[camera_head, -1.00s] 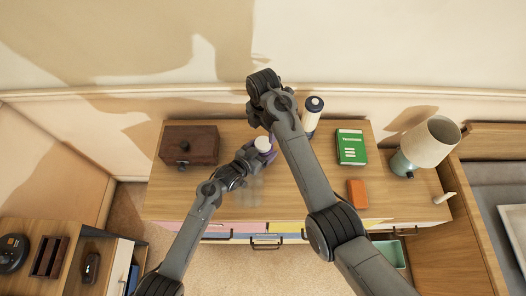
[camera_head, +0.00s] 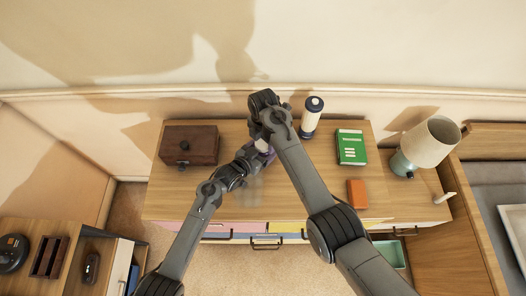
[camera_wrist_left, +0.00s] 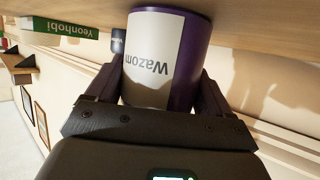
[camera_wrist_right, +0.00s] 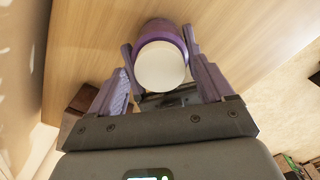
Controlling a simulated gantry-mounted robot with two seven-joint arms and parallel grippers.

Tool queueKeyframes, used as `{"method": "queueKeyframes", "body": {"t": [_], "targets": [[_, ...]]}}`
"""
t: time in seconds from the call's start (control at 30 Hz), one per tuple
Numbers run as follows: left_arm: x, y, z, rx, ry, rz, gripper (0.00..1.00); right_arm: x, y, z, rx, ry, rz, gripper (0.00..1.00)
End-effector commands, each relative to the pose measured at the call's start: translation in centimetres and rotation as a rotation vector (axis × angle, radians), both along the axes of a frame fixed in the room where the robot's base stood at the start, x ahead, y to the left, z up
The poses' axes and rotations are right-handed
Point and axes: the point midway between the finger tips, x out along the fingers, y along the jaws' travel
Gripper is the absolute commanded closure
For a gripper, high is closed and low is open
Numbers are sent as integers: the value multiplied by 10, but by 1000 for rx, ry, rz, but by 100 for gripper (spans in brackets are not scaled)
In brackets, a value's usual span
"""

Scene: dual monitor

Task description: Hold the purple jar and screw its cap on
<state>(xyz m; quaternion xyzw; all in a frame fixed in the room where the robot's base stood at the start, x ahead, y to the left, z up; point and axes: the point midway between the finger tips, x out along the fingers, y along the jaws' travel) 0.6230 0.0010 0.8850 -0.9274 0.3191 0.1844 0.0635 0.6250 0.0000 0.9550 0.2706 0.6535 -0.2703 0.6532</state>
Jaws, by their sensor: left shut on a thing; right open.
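The purple jar (camera_wrist_left: 188,60) has a white label reading "Wazom". My left gripper (camera_wrist_left: 168,92) is shut on its sides, low over the wooden desk; in the head view the gripper (camera_head: 256,156) reaches it from the front left. A round white cap (camera_wrist_right: 161,66) shows at the jar's top in the right wrist view, with the purple body (camera_wrist_right: 160,26) behind it. I cannot tell how tightly it sits. My right gripper (camera_wrist_right: 158,52) is open above, its fingers on either side of the cap and jar top. In the head view my right arm partly covers the jar (camera_head: 264,146).
The wall stands close behind. The desk's front middle is clear.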

Motion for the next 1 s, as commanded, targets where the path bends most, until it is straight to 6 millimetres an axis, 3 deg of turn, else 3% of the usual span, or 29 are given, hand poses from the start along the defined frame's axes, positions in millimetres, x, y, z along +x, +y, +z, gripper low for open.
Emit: {"method": "queueKeyframes", "body": {"t": [0.47,0.87,1.0], "targets": [[0,0,-1,1,1,0,100,0,0,-10,0,-1,0,19],[0,0,-1,1,1,0,100,0,0,-10,-1,-1,0,76],[0,0,-1,1,1,0,100,0,0,-10,0,0,-61,77]]}}
